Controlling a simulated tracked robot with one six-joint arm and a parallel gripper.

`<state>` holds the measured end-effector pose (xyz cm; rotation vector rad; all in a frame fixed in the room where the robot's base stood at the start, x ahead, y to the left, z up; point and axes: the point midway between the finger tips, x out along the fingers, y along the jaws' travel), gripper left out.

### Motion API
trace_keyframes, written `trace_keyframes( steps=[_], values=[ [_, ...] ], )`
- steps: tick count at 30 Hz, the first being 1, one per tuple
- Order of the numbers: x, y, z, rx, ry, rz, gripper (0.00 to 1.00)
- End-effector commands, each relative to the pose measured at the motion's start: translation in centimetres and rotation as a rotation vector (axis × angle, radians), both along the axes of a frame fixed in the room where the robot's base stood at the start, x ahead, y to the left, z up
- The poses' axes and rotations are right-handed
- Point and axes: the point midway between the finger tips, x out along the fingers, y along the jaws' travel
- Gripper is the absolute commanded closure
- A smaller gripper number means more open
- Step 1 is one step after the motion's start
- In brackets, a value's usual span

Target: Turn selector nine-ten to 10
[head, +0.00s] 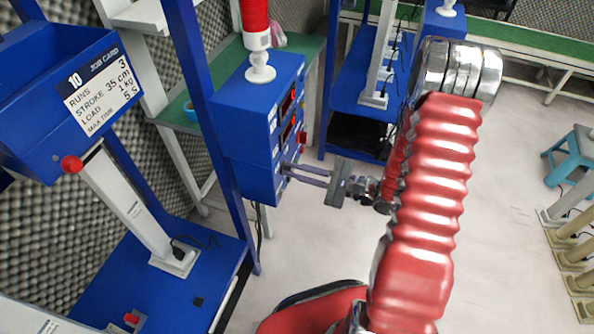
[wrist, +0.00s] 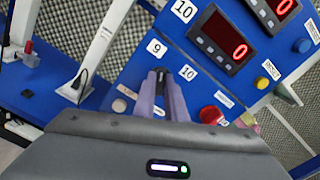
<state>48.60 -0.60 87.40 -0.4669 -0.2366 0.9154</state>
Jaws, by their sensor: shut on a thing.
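The blue control box (head: 243,125) stands left of my arm in the head view, its panel turned towards my gripper (head: 290,170). In the wrist view, selector nine-ten (wrist: 160,76) sits between a white 9 label (wrist: 156,47) and a white 10 label (wrist: 188,72). My gripper (wrist: 161,80) is shut on its knob, with one finger on each side. The fingers hide most of the knob, so I cannot tell which label it points to.
The wrist view shows a red display (wrist: 222,40), a red button (wrist: 210,114) and a yellow button (wrist: 262,82) near the selector. In the head view, a job card (head: 103,84) reads 10. A blue frame post (head: 205,100) stands left of the box; pale floor (head: 300,250) is open below.

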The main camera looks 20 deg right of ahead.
Motion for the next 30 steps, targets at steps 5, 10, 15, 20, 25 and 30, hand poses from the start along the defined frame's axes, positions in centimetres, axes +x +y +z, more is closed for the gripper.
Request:
trace_keyframes(
  steps=[5, 10, 15, 20, 25, 30],
  values=[
    [-0.13, 0.11, -0.12, 0.032, 0.048, 0.003, 1.00],
    [-0.12, 0.10, -0.12, 0.088, 0.125, 0.004, 1.00],
    [-0.10, 0.08, -0.12, 0.167, 0.234, 0.004, 1.00],
    [-0.06, 0.07, -0.13, 0.255, 0.353, 0.004, 1.00],
    [-0.01, 0.03, -0.14, 0.350, 0.484, 0.003, 1.00],
    [0.04, 0.00, -0.16, 0.442, 0.609, 0.003, 1.00]
  ],
)
